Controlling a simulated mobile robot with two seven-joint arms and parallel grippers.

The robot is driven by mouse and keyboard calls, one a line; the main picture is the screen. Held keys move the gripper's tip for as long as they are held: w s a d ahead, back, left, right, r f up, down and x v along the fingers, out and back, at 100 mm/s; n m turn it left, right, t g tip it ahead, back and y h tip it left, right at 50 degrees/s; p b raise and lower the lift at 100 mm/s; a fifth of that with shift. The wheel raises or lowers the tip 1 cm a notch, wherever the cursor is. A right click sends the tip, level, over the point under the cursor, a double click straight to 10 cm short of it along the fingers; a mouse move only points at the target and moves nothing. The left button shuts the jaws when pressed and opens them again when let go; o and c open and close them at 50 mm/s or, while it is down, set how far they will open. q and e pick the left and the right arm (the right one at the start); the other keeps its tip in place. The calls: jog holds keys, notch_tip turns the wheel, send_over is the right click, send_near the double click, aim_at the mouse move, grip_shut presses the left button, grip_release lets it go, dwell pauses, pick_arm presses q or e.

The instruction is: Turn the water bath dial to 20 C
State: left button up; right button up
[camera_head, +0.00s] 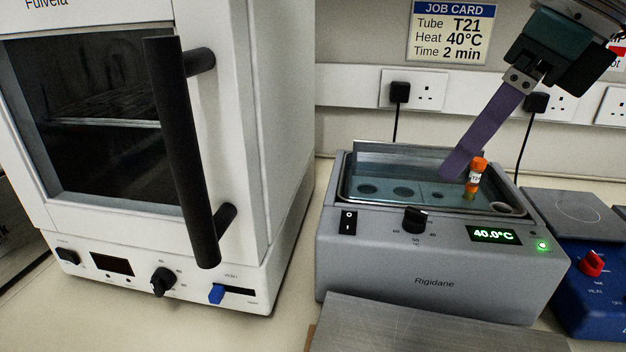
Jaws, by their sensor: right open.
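The water bath (345,265) is a grey box labelled Rigidane on the bench, right of centre. Its black dial (414,219) is on the front panel; marks surround it, but which one it points to is too small to read. The green display (494,235) reads 40.0°C. My right gripper (458,165) reaches down from the upper right, open, with a long purple finger over the bath's basin. It is above and right of the dial, apart from it. The second finger is not clearly seen. My left gripper is not in view.
An orange-capped tube (475,184) stands in the basin beside my purple finger. A black rocker switch (348,222) is left of the dial. A white oven (280,150) with a black handle stands left. A blue device (590,295) is at right. A grey plate (430,325) lies in front.

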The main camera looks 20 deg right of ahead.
aim_at(417, 211)
jog(key=p+x, duration=0.1)
jog(key=x, duration=0.7)
jog(key=shift+a+f, duration=0.15)
jog(key=shift+f, duration=0.2)
grip_shut()
